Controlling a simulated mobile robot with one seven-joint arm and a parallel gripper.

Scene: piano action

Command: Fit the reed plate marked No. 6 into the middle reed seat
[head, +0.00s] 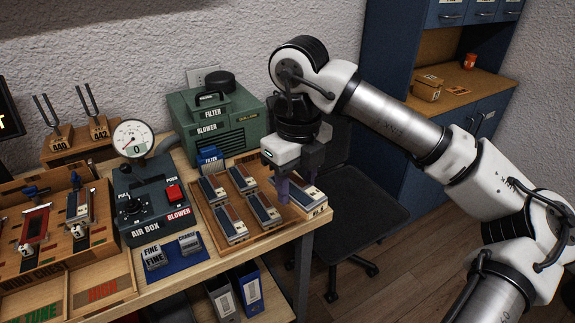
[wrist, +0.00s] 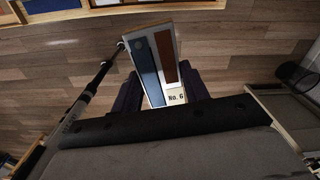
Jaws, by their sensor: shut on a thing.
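My gripper (head: 297,182) is shut on the reed plate marked No. 6 (head: 305,196), just past the right end of the wooden tray. In the wrist view the plate (wrist: 152,62) stands out between the two dark fingers (wrist: 162,92), with a blue-grey strip, a brown strip and its "No. 6" label showing. Floor shows behind it there. The wooden reed bench (head: 57,247) is at the far left in the head view, cut by the frame edge. It bears a red-centred seat (head: 35,226) and a reed plate (head: 78,206). I cannot tell which seat is the middle one.
Several reed plates lie in the wooden tray (head: 248,240). The air box (head: 150,205) with its gauge (head: 134,138) stands between tray and bench. Two blocks sit on a blue mat (head: 176,262) in front. The green blower (head: 222,122) and tuning forks (head: 98,125) are behind.

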